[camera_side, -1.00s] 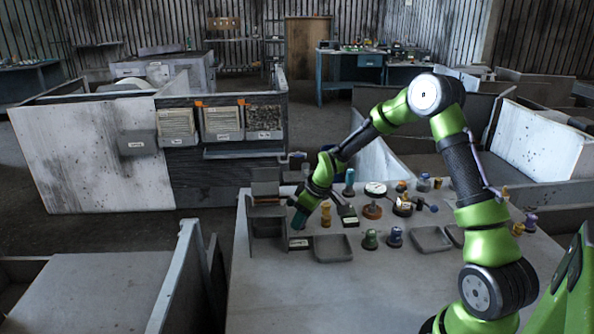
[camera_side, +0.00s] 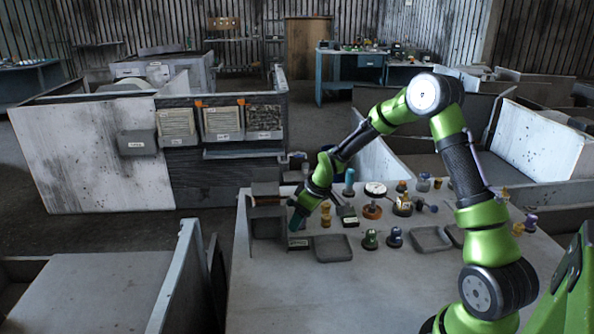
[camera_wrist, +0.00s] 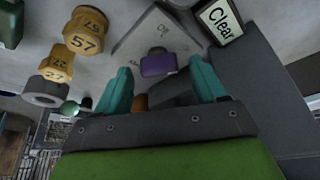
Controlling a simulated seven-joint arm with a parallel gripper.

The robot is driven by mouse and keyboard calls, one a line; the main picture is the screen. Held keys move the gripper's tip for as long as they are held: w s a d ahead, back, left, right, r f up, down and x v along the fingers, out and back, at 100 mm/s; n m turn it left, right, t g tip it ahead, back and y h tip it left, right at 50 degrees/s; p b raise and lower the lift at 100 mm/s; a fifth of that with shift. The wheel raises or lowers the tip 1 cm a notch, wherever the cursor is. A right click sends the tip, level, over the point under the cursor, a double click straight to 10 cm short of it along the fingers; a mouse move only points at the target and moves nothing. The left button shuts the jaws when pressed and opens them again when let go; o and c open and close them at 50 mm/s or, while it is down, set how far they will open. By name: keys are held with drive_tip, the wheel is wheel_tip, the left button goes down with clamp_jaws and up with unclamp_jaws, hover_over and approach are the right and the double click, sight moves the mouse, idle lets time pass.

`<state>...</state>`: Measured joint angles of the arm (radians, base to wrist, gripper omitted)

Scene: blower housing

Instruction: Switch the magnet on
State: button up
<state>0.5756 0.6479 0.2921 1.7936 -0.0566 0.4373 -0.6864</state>
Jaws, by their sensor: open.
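A purple block (camera_wrist: 158,64) sits on a pale grey plate (camera_wrist: 132,43) in the wrist view. The plate carries dark lettering that I can only partly read, with "O" at its start. The block looks like a switch's slider or knob. My gripper (camera_wrist: 163,78) is open, its two teal fingers spread to the left and right of the purple block and apart from it. In the side view my gripper (camera_side: 296,222) points down at the left end of the table, close to the grey stand. The purple block cannot be made out there.
A "Clear" sign (camera_wrist: 220,20) stands close at the right finger. Yellow numbered parts (camera_wrist: 86,30) stand to the left. In the side view, a grey stand (camera_side: 266,222) is left of my gripper and an empty grey tray (camera_side: 333,248) is right. The front of the table (camera_side: 320,300) is bare.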

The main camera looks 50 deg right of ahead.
drive_tip(key=v, duration=1.7)
